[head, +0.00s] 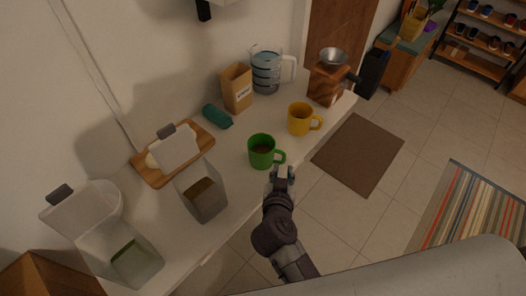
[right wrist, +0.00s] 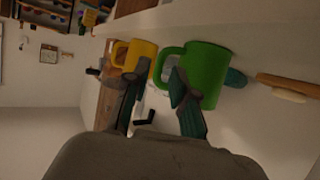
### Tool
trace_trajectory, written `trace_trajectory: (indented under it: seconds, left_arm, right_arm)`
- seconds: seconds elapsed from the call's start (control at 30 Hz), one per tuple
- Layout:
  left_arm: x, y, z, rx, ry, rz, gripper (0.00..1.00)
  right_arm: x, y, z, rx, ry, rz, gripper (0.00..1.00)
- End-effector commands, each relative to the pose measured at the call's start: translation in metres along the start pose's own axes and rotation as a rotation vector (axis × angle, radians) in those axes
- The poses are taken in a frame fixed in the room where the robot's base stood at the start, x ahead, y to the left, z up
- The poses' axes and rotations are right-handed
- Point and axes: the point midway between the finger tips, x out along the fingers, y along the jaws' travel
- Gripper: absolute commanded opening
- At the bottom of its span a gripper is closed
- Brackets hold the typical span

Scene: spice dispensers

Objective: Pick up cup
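A green cup (head: 262,151) with a dark brown filling stands upright near the front edge of the counter. A yellow cup (head: 299,119) stands behind it to the right. My right gripper (head: 282,174) is at the front edge, just by the green cup's handle. In the right wrist view the green cup (right wrist: 204,72) and the yellow cup (right wrist: 140,54) show beyond the fingers. There my right gripper (right wrist: 157,92) is open, its fingers apart, with the green handle near the right fingertip. I cannot tell whether they touch. My left gripper is not in view.
A wooden board (head: 160,172), teal roll (head: 216,116), paper bag (head: 237,88), glass pitcher (head: 266,72) and wooden grinder (head: 326,82) stand further back.

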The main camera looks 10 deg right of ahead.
Motion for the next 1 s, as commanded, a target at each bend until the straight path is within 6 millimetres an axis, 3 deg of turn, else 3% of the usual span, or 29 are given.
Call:
trace_trajectory:
  seconds: [0.27,0.5,0.8,1.0]
  left_arm:
    - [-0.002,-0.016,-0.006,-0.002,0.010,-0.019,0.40]
    - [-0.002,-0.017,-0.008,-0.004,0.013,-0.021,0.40]
    - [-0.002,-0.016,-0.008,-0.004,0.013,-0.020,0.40]
    - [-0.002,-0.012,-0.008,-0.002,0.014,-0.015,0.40]
  right_arm:
    - [0.023,0.000,-0.001,0.002,0.001,0.000,0.25]
    - [0.058,0.000,-0.001,0.001,0.000,-0.001,0.25]
    - [0.065,0.000,-0.001,0.001,0.000,-0.002,0.25]
    - [0.065,0.000,0.000,0.001,0.000,-0.002,0.00]
